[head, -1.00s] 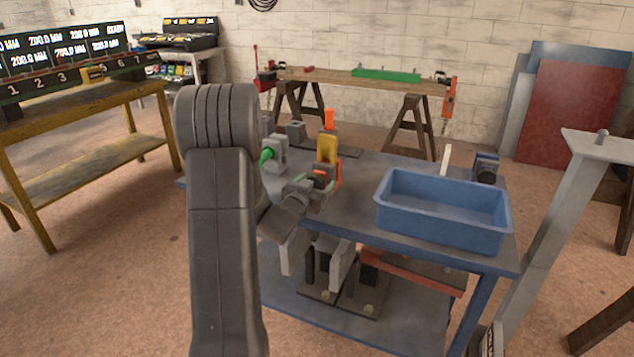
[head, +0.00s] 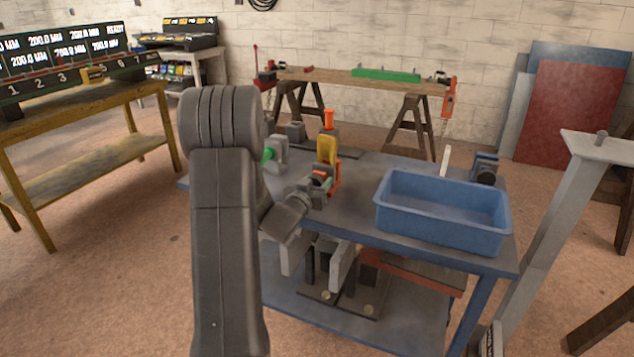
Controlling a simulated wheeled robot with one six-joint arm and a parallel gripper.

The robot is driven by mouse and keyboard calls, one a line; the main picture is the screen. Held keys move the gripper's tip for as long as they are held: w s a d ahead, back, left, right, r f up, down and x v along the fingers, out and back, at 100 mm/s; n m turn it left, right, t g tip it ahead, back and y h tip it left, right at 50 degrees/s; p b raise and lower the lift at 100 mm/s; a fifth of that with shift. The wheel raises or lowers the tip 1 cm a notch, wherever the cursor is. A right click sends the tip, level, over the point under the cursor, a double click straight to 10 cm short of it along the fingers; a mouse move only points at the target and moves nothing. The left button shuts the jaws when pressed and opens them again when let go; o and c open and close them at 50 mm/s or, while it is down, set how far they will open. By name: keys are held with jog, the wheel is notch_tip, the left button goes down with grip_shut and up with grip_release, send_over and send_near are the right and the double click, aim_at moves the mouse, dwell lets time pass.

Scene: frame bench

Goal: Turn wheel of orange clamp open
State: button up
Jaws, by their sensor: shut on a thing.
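The orange clamp (head: 328,146) stands on the blue table (head: 350,205), with a yellow-orange body and a bright orange top. My gripper (head: 319,182) is at the clamp's lower front end, shut on its wheel. The wheel is mostly hidden behind the gripper fingers, and only a bit of orange shows between them. How far the wheel is turned cannot be made out.
A blue bin (head: 440,212) stands on the table right of the clamp. A grey fixture with a green part (head: 268,154) is close on the left. A small dark-blue device (head: 486,168) sits at the back right corner. Blocks lie on the lower shelf.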

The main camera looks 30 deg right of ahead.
jog(key=shift+n, duration=0.7)
jog(key=o, duration=1)
jog(key=shift+c, duration=0.2)
jog(key=v, duration=1.3)
jog(key=shift+s+a, duration=0.25)
jog(key=shift+a, duration=0.1)
